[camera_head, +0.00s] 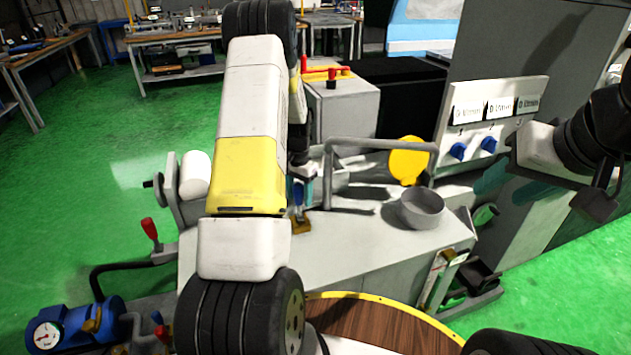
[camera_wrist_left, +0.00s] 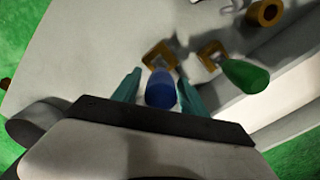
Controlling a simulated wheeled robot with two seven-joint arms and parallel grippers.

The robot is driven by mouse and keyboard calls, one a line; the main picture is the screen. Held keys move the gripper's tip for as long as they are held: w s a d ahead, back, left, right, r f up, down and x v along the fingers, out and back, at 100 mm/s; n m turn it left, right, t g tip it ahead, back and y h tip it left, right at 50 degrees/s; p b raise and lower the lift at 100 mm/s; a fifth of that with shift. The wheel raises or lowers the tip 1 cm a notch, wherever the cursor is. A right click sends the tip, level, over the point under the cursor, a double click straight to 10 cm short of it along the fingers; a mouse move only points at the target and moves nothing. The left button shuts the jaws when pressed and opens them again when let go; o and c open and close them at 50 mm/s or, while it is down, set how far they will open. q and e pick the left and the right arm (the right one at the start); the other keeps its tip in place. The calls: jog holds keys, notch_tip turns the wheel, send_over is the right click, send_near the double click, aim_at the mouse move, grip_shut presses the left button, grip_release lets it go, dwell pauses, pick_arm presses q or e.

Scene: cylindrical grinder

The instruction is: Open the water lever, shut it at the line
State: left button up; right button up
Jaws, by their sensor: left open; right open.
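A blue lever handle (camera_wrist_left: 160,90) lies between the teal fingers of my left gripper (camera_wrist_left: 158,92) in the left wrist view. The fingers are spread on either side of it; contact cannot be told. In the head view my left gripper (camera_head: 299,192) is largely hidden behind my arm, low over the grey worktop. A green handle (camera_wrist_left: 245,75) on a brass fitting sits right of the blue one.
A yellow disc (camera_head: 408,160) stands behind the bowl. A panel with blue knobs (camera_head: 488,144) is at the right. A red-handled lever (camera_head: 149,229) and a blue pump with a gauge (camera_head: 48,335) are at the left. A wooden round top (camera_head: 380,325) is in front.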

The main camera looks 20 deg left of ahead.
pick_arm(q)
jog(key=shift+c, duration=0.4)
grip_shut()
dwell(1.1)
